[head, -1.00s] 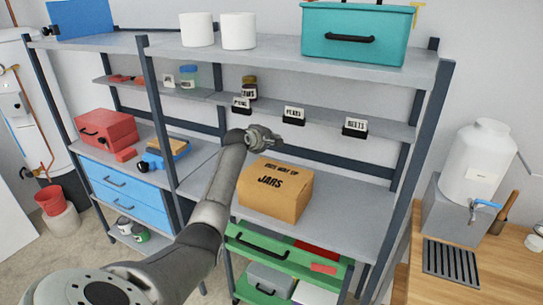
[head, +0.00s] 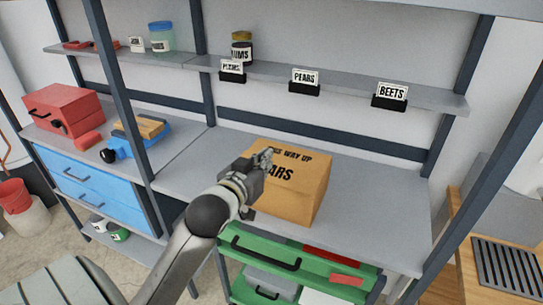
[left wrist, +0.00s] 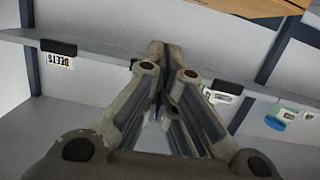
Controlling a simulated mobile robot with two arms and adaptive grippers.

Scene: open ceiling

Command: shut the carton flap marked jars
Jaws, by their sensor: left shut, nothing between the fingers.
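The brown carton (head: 312,190) marked JARS sits on the grey middle shelf, its lettered faces towards me. I cannot clearly tell its flap from the rest of the lettered top. My left gripper (head: 268,156) is shut and empty, in front of the upper left part of the carton, and covers part of the lettering. I cannot tell whether it touches the carton. In the left wrist view the shut fingers (left wrist: 158,52) fill the middle, and a strip of brown cardboard (left wrist: 245,6) shows at the top edge. My right gripper is not in view.
A narrow upper shelf holds PEARS (head: 304,81) and BEETS (head: 390,95) label stands and a jar (head: 242,48). A green drawer (head: 290,250) stands open below the carton. Posts (head: 480,150) flank the bay. The shelf right of the carton is bare.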

